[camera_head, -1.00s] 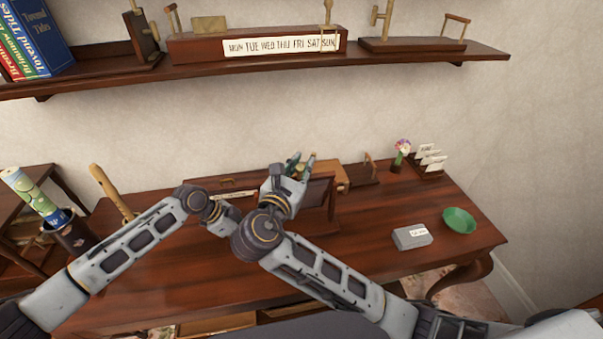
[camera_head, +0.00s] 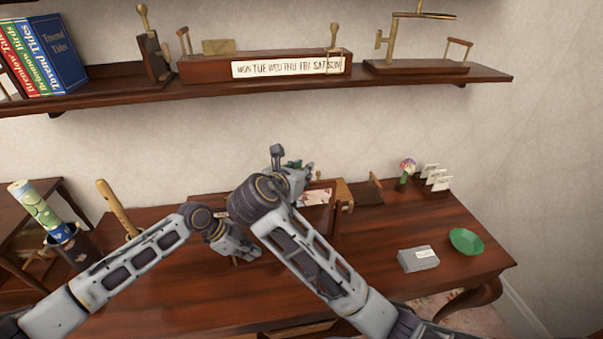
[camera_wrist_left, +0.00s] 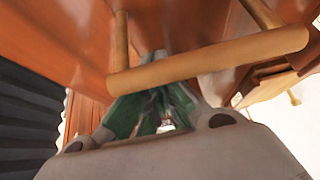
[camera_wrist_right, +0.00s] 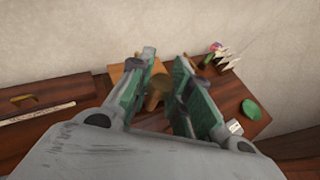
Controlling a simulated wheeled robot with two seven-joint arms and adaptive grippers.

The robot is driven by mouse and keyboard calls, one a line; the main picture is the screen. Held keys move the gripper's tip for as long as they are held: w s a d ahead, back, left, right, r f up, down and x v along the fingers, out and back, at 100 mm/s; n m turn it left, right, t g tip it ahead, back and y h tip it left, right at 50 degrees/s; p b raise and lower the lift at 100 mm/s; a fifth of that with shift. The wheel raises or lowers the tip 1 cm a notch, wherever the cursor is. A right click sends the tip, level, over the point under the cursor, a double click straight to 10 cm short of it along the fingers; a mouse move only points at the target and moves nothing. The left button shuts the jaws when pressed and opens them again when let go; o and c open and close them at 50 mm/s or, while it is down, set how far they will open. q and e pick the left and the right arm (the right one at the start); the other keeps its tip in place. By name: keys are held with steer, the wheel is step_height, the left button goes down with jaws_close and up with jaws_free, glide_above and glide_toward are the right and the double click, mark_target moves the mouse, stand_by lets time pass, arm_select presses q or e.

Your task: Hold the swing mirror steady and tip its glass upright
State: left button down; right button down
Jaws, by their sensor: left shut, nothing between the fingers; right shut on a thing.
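The swing mirror (camera_head: 316,197) stands on the desk in the head view, partly hidden behind my right arm. Its dark wooden frame surrounds glass showing a pale, pinkish reflection. My right gripper (camera_head: 300,172) is at the mirror's upper part, its fingers pointing right. In the right wrist view its green-padded fingers (camera_wrist_right: 163,90) close around a small tan piece (camera_wrist_right: 155,92), apparently part of the mirror. My left gripper (camera_head: 250,250) is low at the mirror's left. In the left wrist view its fingertips (camera_wrist_left: 155,115) are shut and empty, with a wooden bar handle (camera_wrist_left: 210,60) crossing in front.
A wall shelf (camera_head: 120,88) with books and wooden devices is above. A grey box (camera_head: 417,260) and green dish (camera_head: 466,241) lie right. A holder with rolled papers (camera_head: 72,247) stands left.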

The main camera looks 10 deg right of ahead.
arm_select(q)
steer(key=shift+f, duration=0.1)
arm_select(e)
steer(key=c, duration=1.3)
jaws_free()
steer(key=shift+d, duration=0.15)
steer(key=shift+s+r, duration=0.1)
steer(key=shift+s, duration=0.05)
steer(key=v, duration=1.1)
steer(key=shift+s+a, duration=0.25)
steer(key=shift+a, duration=0.1)
arm_select(q)
steer(key=shift+r, duration=0.2)
arm_select(e)
steer(key=shift+r, duration=0.2)
arm_select(q)
steer(key=shift+r+p, duration=2.75)
steer(key=shift+r, duration=0.2)
arm_select(e)
steer(key=shift+r, duration=2.65)
arm_select(q)
steer(key=shift+a, duration=0.1)
steer(key=v, duration=1.1)
steer(key=shift+r, duration=0.4)
steer(key=shift+a, duration=0.15)
